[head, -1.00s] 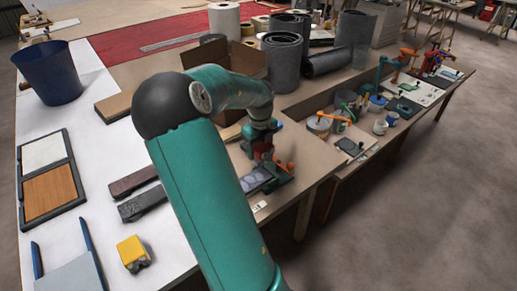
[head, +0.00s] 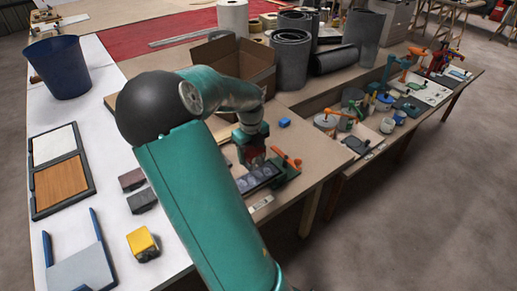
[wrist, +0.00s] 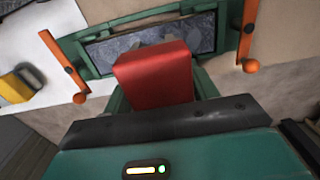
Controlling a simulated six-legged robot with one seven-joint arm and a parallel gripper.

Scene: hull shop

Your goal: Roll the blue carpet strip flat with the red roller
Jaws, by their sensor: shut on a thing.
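The red roller (wrist: 155,78) shows in the wrist view as a red, block-like body just ahead of my gripper (wrist: 160,98). My gripper (head: 252,148) is shut on it; the fingertips are mostly hidden. In the head view the red roller (head: 253,159) is a small patch under the gripper. The blue carpet strip (wrist: 115,48) looks grey-blue and mottled, lying in a green frame (wrist: 222,32) with orange-handled clamps at both ends. In the head view the strip (head: 258,177) is on the bench below the gripper. I cannot tell whether the roller touches it.
An orange clamp handle (head: 287,158) stands up close to the gripper's right. A small blue block (head: 285,122) lies behind it, and a cardboard box (head: 236,62) stands further back. A yellow block (head: 143,243) and dark pieces (head: 138,190) lie left of my arm.

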